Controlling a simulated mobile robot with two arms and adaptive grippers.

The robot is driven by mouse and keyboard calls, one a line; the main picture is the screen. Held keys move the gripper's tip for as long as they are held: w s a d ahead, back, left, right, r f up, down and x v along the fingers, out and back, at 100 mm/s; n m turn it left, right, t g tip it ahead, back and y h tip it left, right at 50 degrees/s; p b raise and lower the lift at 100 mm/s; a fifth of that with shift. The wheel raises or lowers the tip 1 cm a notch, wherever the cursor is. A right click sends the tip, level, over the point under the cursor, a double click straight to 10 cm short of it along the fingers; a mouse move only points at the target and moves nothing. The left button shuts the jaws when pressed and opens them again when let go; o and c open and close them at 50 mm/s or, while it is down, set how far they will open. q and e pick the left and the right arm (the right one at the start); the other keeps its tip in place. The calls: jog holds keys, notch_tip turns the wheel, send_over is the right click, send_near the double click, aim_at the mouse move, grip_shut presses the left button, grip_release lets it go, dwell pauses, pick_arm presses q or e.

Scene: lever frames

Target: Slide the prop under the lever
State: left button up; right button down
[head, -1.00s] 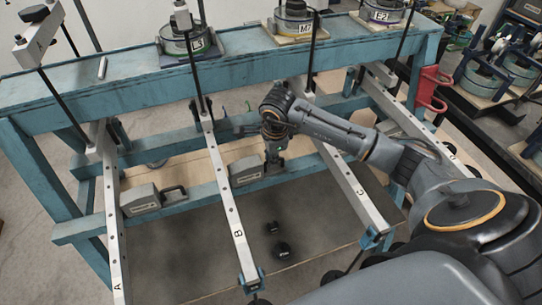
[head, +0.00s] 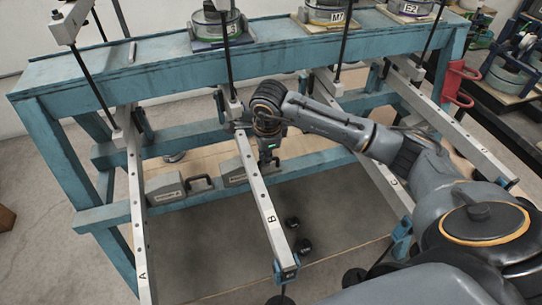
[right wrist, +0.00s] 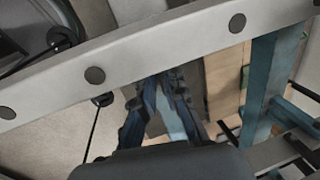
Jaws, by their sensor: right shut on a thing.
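A grey prop (head: 234,173) with a label sits on the lower blue cross-beam. Its left part shows left of lever B (head: 262,200), a long pale metal bar. The rest passes behind and under that bar, and I cannot tell the gap between them. My right gripper (head: 268,163) points down just right of lever B, shut on the prop's handle, which the gripper and lever hide. In the right wrist view the gripper's blue fingers (right wrist: 165,92) show below the lever's bar (right wrist: 165,45). My left gripper is not in view.
A second grey prop (head: 168,188) with a black handle sits on the beam (head: 105,214), left of the first. Lever A (head: 137,210) stands left, lever C (head: 380,180) right. Black weights (head: 302,246) lie on the floor. Tins stand on the frame's top.

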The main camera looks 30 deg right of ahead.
jog(key=shift+a, duration=0.2)
jog(key=c, duration=1.5)
grip_release()
jog(key=shift+a, duration=0.1)
jog(key=shift+o, duration=0.5)
jog(key=shift+r, duration=0.35)
notch_tip(320, 180, up, 11)
jog(key=s, duration=0.2)
jog(key=shift+a, duration=0.35)
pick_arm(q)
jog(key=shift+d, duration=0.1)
pick_arm(e)
jog(key=shift+s, duration=0.1)
